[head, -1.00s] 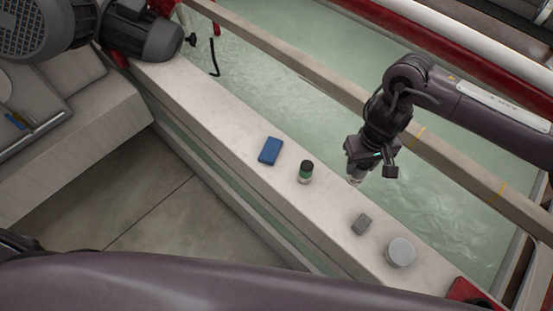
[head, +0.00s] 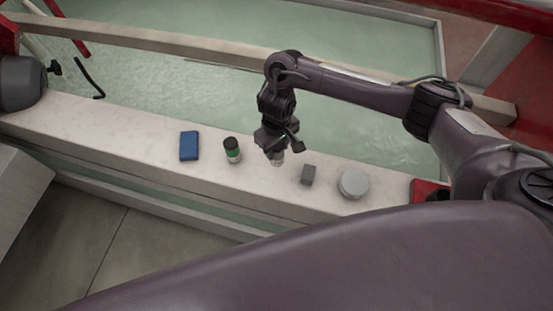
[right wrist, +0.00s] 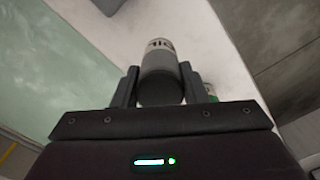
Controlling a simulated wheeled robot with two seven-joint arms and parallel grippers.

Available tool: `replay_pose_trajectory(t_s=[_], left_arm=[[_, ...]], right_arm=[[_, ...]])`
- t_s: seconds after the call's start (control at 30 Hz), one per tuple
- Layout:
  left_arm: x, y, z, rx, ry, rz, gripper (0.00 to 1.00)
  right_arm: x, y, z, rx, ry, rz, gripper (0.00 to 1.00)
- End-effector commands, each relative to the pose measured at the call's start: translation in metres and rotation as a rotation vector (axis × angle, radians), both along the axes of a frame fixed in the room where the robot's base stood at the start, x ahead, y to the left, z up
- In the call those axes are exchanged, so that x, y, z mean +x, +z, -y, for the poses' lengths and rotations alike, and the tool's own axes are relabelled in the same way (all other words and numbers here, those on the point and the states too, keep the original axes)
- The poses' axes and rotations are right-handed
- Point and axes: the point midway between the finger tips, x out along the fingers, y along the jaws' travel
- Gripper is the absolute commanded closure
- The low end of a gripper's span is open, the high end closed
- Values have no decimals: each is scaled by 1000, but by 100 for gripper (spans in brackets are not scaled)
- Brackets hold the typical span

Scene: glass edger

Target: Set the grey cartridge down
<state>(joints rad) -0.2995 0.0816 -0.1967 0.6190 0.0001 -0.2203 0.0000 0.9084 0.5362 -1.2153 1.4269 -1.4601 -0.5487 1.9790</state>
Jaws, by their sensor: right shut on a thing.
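My right gripper (head: 274,150) is shut on the grey cartridge (head: 278,159), above the pale stone ledge (head: 120,124). In the right wrist view the cartridge (right wrist: 160,72) sits between the two fingers (right wrist: 159,88). It is a grey cylinder with a pale printed band at its far end. In the head view it hangs roughly upright, its upper part hidden by the gripper. I cannot tell whether its lower end touches the ledge. My left gripper is out of view.
On the ledge, left of the cartridge, stand a green bottle with a black cap (head: 232,150) and a blue case (head: 189,146). To its right are a small grey block (head: 308,174) and a round grey tin (head: 354,184). A water-filled trough (head: 180,85) lies behind.

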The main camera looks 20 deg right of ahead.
Motion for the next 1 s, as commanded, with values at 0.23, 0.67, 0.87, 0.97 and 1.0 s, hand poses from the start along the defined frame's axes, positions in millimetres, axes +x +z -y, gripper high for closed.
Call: replay_pose_trajectory(t_s=[0.23, 0.67, 0.87, 0.97, 1.0], left_arm=[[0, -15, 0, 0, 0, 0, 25], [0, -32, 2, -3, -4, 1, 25], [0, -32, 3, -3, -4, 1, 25], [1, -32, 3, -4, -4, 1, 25], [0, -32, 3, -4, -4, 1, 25]], right_arm=[[0, -22, -1, 2, -1, -2, 83], [1, -49, 0, 2, 0, 2, 83], [0, -53, 0, 1, 0, 0, 58], [0, -53, 0, 1, 0, 0, 45], [0, -53, 0, 1, 0, 0, 40]])
